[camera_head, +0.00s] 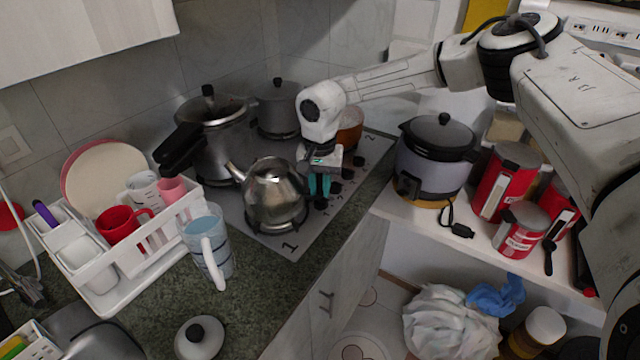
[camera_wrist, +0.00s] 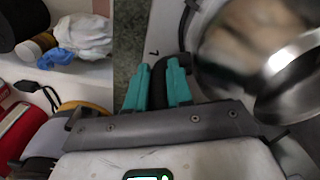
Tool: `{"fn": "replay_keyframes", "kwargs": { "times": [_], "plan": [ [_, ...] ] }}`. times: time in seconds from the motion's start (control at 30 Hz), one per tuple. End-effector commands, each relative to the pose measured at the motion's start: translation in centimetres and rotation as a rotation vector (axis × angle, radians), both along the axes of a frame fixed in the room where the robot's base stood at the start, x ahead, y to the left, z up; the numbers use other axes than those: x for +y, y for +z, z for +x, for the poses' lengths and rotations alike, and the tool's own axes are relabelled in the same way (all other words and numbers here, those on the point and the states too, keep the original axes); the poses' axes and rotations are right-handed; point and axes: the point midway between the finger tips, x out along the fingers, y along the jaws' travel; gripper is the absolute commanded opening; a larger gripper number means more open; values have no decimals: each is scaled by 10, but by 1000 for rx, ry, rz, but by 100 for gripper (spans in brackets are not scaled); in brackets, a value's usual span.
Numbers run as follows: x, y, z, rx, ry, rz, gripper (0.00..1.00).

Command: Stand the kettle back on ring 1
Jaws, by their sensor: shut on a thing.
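The shiny steel kettle (camera_head: 272,195) is at the front burner of the hob, over the black ring near the printed 1; I cannot tell whether its base touches the ring. It looks upright, spout to the upper left. My gripper (camera_head: 320,186) is at its right side, teal fingers pointing down. In the wrist view my gripper (camera_wrist: 160,88) is shut on the black kettle handle (camera_wrist: 180,65), which shows between and beside the fingers. The blurred kettle body (camera_wrist: 240,50) fills the right of that view. Ring 1 (camera_head: 281,228) is mostly hidden under the kettle.
A pressure cooker (camera_head: 222,140) stands behind the kettle and a dark pot (camera_head: 279,110) at the back. An orange pot (camera_head: 349,126) is behind my gripper. A blue pitcher (camera_head: 207,245) and a white dish rack (camera_head: 140,270) stand left. A rice cooker (camera_head: 433,160) is right.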

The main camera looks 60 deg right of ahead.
Motion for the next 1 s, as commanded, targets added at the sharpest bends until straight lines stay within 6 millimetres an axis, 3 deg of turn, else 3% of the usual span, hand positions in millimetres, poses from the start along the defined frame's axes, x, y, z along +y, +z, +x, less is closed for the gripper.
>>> {"fn": "replay_keyframes", "kwargs": {
  "times": [0.27, 0.3, 0.53, 0.77, 1.0],
  "plan": [
    [0, -6, 1, -3, 0, 0, 0],
    [0, -6, 0, -1, 0, 0, 25],
    [0, -6, 0, 0, 0, 0, 46],
    [0, -5, 0, 0, 0, 0, 46],
    [-1, 16, 1, -3, -1, -2, 46]
  ]
}}
